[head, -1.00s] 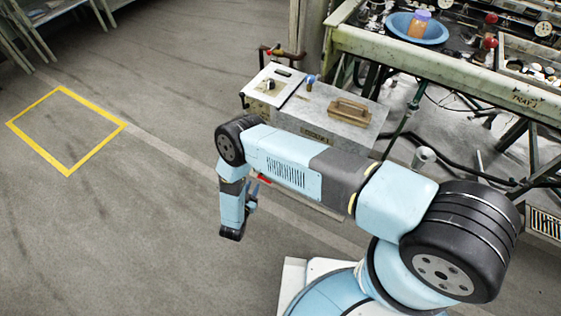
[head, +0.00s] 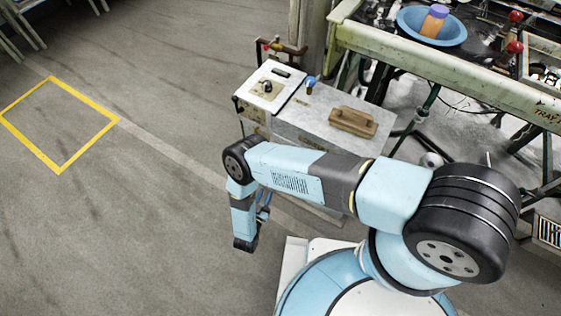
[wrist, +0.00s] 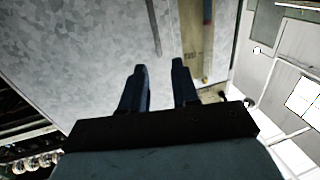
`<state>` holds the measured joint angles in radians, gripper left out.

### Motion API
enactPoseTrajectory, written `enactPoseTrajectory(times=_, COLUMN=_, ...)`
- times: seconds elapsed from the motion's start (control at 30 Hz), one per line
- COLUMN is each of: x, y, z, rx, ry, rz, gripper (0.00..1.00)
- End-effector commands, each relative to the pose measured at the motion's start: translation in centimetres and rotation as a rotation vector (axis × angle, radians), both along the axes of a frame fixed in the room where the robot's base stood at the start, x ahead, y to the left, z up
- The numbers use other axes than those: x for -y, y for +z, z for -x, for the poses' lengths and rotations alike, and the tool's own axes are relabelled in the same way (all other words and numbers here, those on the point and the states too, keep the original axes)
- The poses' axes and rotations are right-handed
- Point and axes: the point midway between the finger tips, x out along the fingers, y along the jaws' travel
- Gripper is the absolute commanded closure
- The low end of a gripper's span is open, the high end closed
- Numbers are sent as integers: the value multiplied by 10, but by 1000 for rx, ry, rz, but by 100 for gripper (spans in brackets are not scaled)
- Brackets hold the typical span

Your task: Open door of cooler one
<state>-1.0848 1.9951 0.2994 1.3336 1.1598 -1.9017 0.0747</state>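The cooler (head: 312,122) is a grey metal box with a white panel on its left part, standing beyond my arm in the head view. My arm hides much of its front, including any door handle there. In the wrist view a mottled galvanised face (wrist: 90,45) fills much of the picture, with a dark narrow bar (wrist: 153,28) and a tan strip with small lettering (wrist: 192,35). My gripper (wrist: 159,66) has its two dark fingers apart, with nothing visible between them. It points at this face; I cannot tell the distance. In the head view my gripper (head: 264,208) hangs in front of the cooler.
A wooden block with a handle (head: 353,121) and a blue-topped fitting (head: 311,83) are on the cooler top. A green-grey frame (head: 450,75) bears a blue basin (head: 412,27) at the back right. The floor to the left, with a yellow square (head: 110,128), is clear.

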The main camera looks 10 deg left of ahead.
Motion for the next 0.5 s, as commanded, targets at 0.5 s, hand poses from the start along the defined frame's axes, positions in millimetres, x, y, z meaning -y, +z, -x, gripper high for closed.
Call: enactPoseTrajectory(times=0.5, x=28, y=1, z=-90, rx=2, ry=-39, rz=0, gripper=70)
